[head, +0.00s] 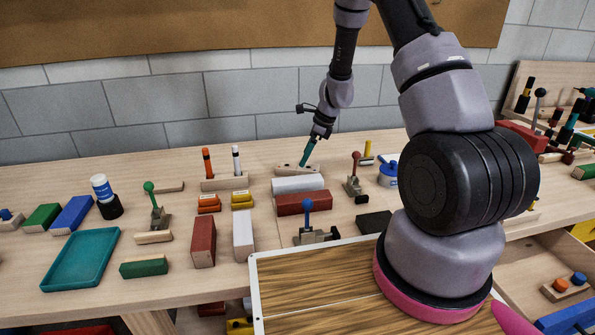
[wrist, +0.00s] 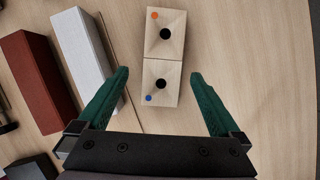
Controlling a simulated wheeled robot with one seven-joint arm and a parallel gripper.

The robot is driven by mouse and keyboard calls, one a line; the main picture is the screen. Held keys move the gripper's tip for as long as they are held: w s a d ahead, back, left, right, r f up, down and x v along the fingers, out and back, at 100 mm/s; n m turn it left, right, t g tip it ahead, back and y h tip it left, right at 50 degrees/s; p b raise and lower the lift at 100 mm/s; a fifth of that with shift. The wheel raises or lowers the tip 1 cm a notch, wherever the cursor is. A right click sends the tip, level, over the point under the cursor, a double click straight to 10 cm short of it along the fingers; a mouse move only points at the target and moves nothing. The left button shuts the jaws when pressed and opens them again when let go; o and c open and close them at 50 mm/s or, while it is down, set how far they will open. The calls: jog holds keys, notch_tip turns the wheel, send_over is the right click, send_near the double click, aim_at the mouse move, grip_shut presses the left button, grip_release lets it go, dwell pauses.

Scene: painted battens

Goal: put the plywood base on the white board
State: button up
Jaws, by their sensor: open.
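The plywood base (wrist: 173,62) is a pale two-part block with a black hole in each part, an orange dot and a blue dot. In the head view it lies at the back of the bench (head: 286,170). My gripper (wrist: 158,75) is open and empty; its green fingers are on either side of the base with gaps. It also shows in the head view (head: 305,163). A white board (head: 298,184) lies just in front of the base; it also shows in the wrist view (wrist: 82,50). A second white board (head: 243,235) lies further forward and left.
A red batten (head: 303,203) lies beside the nearer white board; another red one (head: 203,242) lies left of the second. A blue-knobbed clamp (head: 308,225), a red-knobbed clamp (head: 355,175) and a rack with orange and white pens (head: 224,182) stand nearby. A teal tray (head: 80,260) is at left.

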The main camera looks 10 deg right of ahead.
aim_at(298, 169)
jog(key=shift+w+a+x, duration=0.1)
jog(key=shift+w+x, duration=0.05)
jog(key=shift+x, duration=1.15)
jog(key=shift+w+a+x, duration=0.1)
jog(key=shift+w+x, duration=0.05)
jog(key=shift+x, duration=1.15)
